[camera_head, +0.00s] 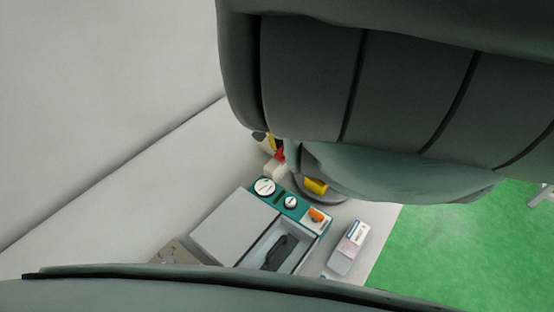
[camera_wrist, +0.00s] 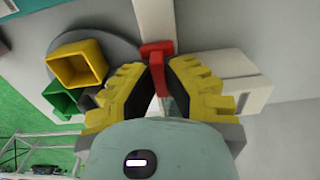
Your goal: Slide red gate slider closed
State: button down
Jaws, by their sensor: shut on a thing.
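The red gate slider (camera_wrist: 156,48) is in the upper middle of the wrist view, at the end of a pale bar (camera_wrist: 153,18). My gripper (camera_wrist: 161,73) has two yellow ribbed fingers, one on each side of the slider's narrow lower part, and is shut on it. In the head view a small piece of the red slider (camera_head: 280,154) shows beside my dark arm. Most of my gripper and the gate are hidden there.
A grey round disc (camera_wrist: 115,42) carries a yellow open box (camera_wrist: 78,66) and a green box (camera_wrist: 60,99), left of my gripper. A white block (camera_wrist: 228,72) stands close on the right. A teal panel (camera_head: 277,196) and a grey box (camera_head: 228,225) stand nearer in the head view.

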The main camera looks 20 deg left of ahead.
jog(key=shift+w, duration=0.2)
jog(key=c, duration=1)
grip_release()
jog(key=shift+w+r, duration=0.1)
jog(key=shift+r, duration=0.7)
jog(key=shift+d+r, duration=0.1)
jog(key=shift+r, duration=0.55)
notch_tip(320, 180, up, 9)
jog(key=shift+r, duration=0.1)
